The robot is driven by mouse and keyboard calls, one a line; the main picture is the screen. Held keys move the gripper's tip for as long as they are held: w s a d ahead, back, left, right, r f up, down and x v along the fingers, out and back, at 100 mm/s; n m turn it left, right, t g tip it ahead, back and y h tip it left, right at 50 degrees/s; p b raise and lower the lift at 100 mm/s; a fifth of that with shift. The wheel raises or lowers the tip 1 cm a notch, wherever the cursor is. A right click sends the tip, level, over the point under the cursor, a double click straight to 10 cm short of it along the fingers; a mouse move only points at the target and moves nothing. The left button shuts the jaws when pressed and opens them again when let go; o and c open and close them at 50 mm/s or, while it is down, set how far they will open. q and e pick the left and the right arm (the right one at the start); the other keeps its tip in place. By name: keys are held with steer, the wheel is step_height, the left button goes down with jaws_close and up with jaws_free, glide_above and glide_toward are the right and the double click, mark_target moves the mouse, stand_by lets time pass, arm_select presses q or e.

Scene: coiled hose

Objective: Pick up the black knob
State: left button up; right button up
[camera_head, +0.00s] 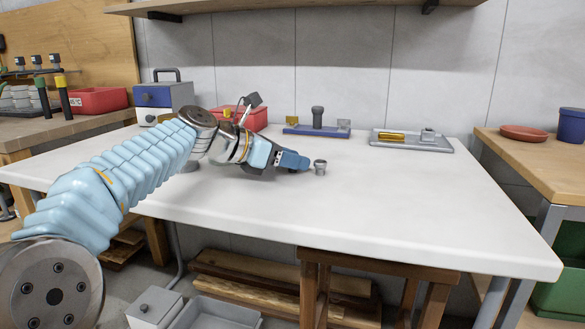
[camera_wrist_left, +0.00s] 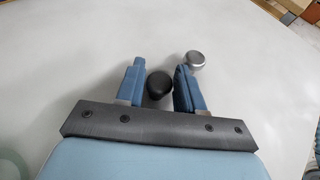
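The black knob (camera_wrist_left: 158,84) has a round dark top and sits between the two fingers of my left gripper in the left wrist view. My right gripper is not in view.
The white table (camera_head: 400,205) is clear to the right and front. Behind are a red box (camera_head: 250,117), a blue rack (camera_head: 316,129) and a grey tray (camera_head: 411,142) with a brass part. A blue-grey case (camera_head: 162,97) stands at back left.

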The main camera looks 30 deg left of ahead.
arm_select(q)
steer(key=shift+w, duration=0.15)
jaws_close()
